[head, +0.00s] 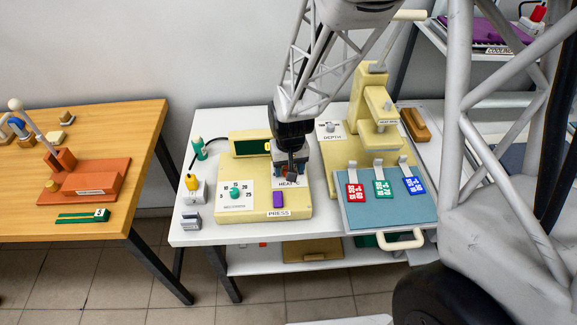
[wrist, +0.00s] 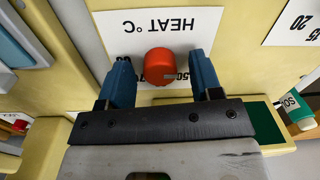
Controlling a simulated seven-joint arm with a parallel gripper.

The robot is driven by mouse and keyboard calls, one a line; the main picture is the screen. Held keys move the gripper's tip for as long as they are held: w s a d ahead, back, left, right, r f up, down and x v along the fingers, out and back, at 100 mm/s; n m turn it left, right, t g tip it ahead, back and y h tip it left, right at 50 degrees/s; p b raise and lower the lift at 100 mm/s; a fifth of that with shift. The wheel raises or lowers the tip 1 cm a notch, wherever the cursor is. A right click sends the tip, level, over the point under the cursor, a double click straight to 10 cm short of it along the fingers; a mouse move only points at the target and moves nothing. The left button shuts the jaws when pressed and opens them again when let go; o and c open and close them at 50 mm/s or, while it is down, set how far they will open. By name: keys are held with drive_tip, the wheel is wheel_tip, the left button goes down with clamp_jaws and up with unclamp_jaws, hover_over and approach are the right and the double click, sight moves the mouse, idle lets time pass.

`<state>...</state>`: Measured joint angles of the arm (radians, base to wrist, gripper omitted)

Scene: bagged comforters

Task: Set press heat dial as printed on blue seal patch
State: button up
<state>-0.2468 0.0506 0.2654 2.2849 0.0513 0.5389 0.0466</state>
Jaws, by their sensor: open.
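The heat dial is a round red knob (wrist: 162,66) on a white plate marked HEAT °C (wrist: 205,25), upside down in the wrist view. Most of its scale is hidden; part of a "50" shows beside the knob. My gripper (head: 290,172) is over the press (head: 240,208); in the wrist view its blue fingers are open, one on each side of the knob, with gaps showing. I cannot tell their height against it. The blue seal patch (head: 414,186) lies at the right of a blue-grey pad; its white print is too small to read surely.
Red (head: 355,192) and green (head: 383,188) patches lie beside the blue one under metal clips. A yellow depth device (head: 372,110) stands to the right.

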drive_tip(key=c, duration=0.9)
drive_tip(key=shift+m, duration=0.5)
drive_tip(key=m, duration=0.3)
drive_tip(key=shift+m, duration=2.4)
drive_tip(key=o, duration=0.9)
